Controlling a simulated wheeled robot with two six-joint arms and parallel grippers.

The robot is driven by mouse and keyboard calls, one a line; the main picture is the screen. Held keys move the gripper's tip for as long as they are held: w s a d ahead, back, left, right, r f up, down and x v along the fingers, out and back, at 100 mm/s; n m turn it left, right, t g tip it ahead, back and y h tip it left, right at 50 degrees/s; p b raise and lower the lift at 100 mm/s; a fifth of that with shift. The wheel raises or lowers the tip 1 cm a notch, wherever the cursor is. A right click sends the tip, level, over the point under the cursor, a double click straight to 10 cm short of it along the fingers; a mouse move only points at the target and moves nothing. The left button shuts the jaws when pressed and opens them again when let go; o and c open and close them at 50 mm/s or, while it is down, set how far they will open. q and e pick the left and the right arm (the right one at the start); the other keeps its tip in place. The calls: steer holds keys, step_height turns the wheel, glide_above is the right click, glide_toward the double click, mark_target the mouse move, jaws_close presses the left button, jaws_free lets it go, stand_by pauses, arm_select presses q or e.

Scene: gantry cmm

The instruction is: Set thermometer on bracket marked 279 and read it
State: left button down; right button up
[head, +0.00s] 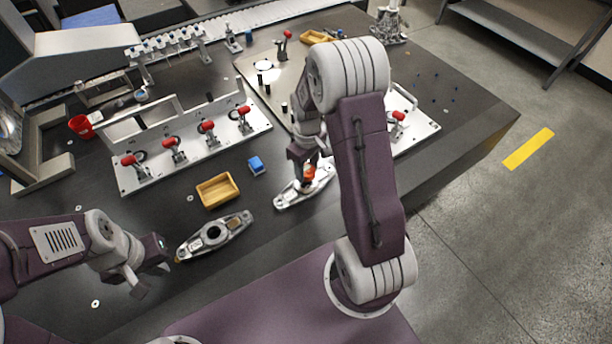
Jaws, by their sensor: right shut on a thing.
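Two long silver bracket-like castings lie on the dark table. The left bracket (232,229) has a dark round hole in its middle. The right bracket (290,196) is partly hidden behind my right arm and gripper. My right gripper (309,168) points down over the right bracket and is shut on a small orange-red thing (310,172), probably the thermometer. I cannot tell whether that thing touches the bracket. No number or reading is legible. My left gripper (152,268) is empty, fingers apart, left of the left bracket.
A red cup (81,125) is at far left. Bare table lies in front of the brackets.

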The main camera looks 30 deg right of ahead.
mark_target(306, 170)
steer(key=shift+w+a+f, duration=0.1)
steer(key=shift+w, duration=0.05)
step_height(306, 170, down, 3)
steer(key=shift+f, duration=0.55)
steer(key=shift+f+b, duration=0.1)
steer(key=shift+b, duration=0.25)
steer(key=o, duration=1.4)
